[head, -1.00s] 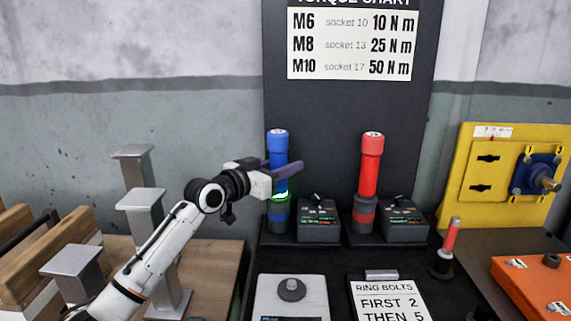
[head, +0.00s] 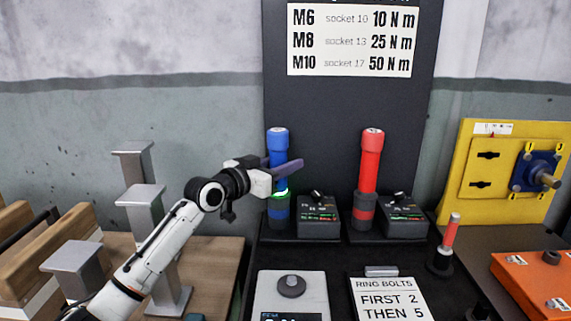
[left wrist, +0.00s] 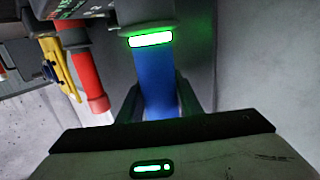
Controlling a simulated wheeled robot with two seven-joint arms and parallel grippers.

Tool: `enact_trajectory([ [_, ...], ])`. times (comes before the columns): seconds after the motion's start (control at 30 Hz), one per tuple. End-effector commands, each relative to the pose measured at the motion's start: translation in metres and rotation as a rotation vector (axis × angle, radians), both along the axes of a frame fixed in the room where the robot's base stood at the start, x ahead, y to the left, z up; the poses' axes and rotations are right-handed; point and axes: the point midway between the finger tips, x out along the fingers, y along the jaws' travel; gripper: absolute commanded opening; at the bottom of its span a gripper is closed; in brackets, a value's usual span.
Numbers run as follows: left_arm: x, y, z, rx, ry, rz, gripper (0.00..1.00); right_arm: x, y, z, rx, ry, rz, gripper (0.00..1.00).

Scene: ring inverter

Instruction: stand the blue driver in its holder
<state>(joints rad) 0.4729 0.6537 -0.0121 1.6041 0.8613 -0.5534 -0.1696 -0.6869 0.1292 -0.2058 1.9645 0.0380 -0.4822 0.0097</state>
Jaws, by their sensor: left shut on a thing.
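The blue driver (head: 278,145) stands upright in its dark holder (head: 279,212) at the left of the black station, with a green light glowing near its lower end. My left gripper (head: 285,170) is shut on the driver's body from the left side. In the left wrist view, the blue driver (left wrist: 158,80) lies between the two dark fingers (left wrist: 158,105), with the lit green band at the holder end. How deep the driver sits in the holder is hidden. My right gripper is not in view.
A red driver (head: 369,165) stands in the holder to the right. Small display boxes (head: 317,217) sit beside the holders. A torque chart board (head: 350,110) rises behind. Grey metal posts (head: 142,210) stand close to my left arm. A yellow panel (head: 475,175) is at the right.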

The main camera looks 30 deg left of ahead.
Motion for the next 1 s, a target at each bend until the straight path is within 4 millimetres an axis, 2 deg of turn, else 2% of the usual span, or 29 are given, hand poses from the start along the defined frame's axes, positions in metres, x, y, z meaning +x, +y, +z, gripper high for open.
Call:
enact_trajectory([
  [0.03, 0.000, 0.000, 0.002, -0.001, -0.004, 0.000, 0.35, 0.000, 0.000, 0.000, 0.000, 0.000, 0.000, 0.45],
  [0.13, 0.000, 0.000, 0.001, 0.000, -0.001, 0.000, 0.52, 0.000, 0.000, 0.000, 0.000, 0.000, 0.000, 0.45],
  [0.17, 0.000, 0.000, 0.000, 0.000, -0.001, 0.000, 0.54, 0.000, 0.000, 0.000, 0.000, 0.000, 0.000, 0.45],
  [0.47, -0.001, 0.000, -0.006, 0.000, 0.013, -0.001, 0.54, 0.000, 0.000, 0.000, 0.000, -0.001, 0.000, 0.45],
  [0.57, -0.010, 0.002, -0.005, 0.001, 0.010, 0.000, 0.54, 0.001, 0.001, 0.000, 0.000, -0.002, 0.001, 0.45],
  [0.83, -0.053, 0.007, -0.001, 0.004, 0.006, 0.000, 0.54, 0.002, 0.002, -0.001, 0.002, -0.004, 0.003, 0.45],
  [1.0, -0.070, 0.010, 0.002, 0.001, 0.004, 0.000, 0.54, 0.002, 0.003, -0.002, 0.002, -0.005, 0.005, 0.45],
])
